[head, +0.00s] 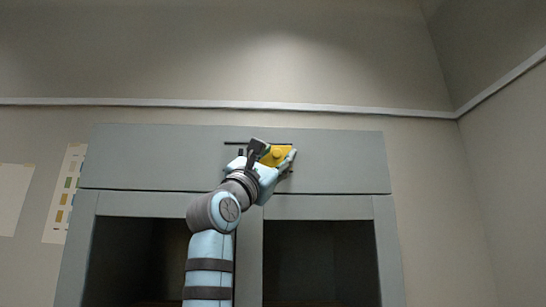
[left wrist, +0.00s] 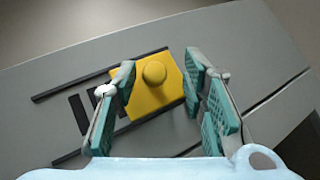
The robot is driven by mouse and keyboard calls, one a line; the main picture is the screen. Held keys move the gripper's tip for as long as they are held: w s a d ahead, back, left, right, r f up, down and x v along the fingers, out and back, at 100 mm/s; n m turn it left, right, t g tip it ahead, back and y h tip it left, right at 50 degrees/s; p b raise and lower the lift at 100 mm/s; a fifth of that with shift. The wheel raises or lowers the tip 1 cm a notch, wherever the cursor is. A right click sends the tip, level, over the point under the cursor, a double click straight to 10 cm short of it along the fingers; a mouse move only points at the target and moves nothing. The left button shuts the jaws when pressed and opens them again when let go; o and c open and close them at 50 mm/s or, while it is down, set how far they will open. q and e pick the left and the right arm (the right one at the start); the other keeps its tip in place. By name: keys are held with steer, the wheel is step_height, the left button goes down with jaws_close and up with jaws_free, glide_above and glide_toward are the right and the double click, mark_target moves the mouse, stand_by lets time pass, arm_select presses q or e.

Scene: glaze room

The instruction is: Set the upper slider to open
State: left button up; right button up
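The upper slider is a yellow plate (head: 279,152) with a round yellow knob (left wrist: 154,72). It sits between two dark parallel rails on a grey panel, towards the right end of the rails in the left wrist view. My left gripper (head: 274,156) is in front of the slider. In the left wrist view its teal-padded fingers (left wrist: 160,75) are spread, one on each side of the knob, with visible gaps to it. Whether the fingertips touch the plate is unclear. My right gripper is not in view.
The grey panel (head: 150,160) spans the top of a cabinet with dark open bays (head: 320,262) below. Dark marks (left wrist: 82,113) show between the rails, left of the plate. A chart with coloured swatches (head: 66,190) hangs on the left wall.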

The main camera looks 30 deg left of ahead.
arm_select(q)
steer(key=shift+s+a+f, duration=0.1)
steer(key=shift+s+f, duration=0.2)
steer(key=shift+s, duration=0.1)
steer(key=v, duration=1.1)
steer(key=shift+w+f, duration=0.1)
